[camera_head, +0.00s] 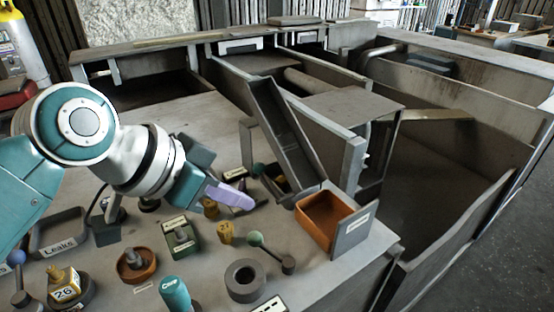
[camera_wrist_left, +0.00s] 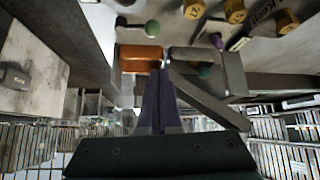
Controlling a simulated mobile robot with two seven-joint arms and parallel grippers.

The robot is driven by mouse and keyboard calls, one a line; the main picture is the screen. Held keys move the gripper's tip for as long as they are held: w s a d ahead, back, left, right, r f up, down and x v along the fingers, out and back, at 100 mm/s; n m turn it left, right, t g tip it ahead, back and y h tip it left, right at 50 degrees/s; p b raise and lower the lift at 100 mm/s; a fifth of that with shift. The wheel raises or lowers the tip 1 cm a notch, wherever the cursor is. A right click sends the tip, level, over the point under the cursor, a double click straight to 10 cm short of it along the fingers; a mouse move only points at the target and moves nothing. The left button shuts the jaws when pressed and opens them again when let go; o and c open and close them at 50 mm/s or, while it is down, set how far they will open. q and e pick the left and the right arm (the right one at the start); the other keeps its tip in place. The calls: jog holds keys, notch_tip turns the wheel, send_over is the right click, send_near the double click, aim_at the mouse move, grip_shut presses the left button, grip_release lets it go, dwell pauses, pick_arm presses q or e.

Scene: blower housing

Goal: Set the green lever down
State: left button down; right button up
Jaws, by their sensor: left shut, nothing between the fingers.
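The green lever (camera_head: 270,250) lies on the bench top, with a pale green ball at one end and a dark round hub at the other. Its green ball (camera_wrist_left: 152,28) shows near the top of the left wrist view. My left gripper (camera_head: 246,202) has purple fingers, shut and empty, above the bench and behind the lever, apart from it. Its closed fingers (camera_wrist_left: 160,78) also show in the left wrist view. A second green ball (camera_head: 258,169) stands by a small dark tray; the rest of that part is unclear. My right gripper is not in view.
An orange bin (camera_head: 318,222) stands at the bench edge, below a sloping metal chute (camera_head: 280,120). A dark ring (camera_head: 245,281), a teal cylinder (camera_head: 174,294), a green block (camera_head: 181,236) and several brass parts crowd the front. The bench behind my arm is clearer.

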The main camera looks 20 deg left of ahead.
aim_at(271, 252)
pick_arm(q)
jog(key=shift+m+h, duration=0.5)
jog(key=shift+m, duration=0.3)
jog(key=b+x, duration=0.1)
jog(key=x, duration=0.2)
jog(key=b+x, duration=0.1)
jog(key=x, duration=0.2)
jog(key=b+x, duration=0.1)
jog(key=x, duration=0.3)
jog(key=shift+d+r, duration=0.1)
jog(key=shift+d, duration=0.35)
jog(key=s+a+p, duration=0.1)
jog(key=s, duration=0.1)
jog(key=shift+s+a+r+p, duration=0.1)
jog(key=shift+s+a+p, duration=0.15)
jog(key=shift+a+p, duration=0.15)
jog(key=shift+s+a+f, duration=0.25)
jog(key=shift+s+a, duration=0.1)
jog(key=shift+s, duration=0.2)
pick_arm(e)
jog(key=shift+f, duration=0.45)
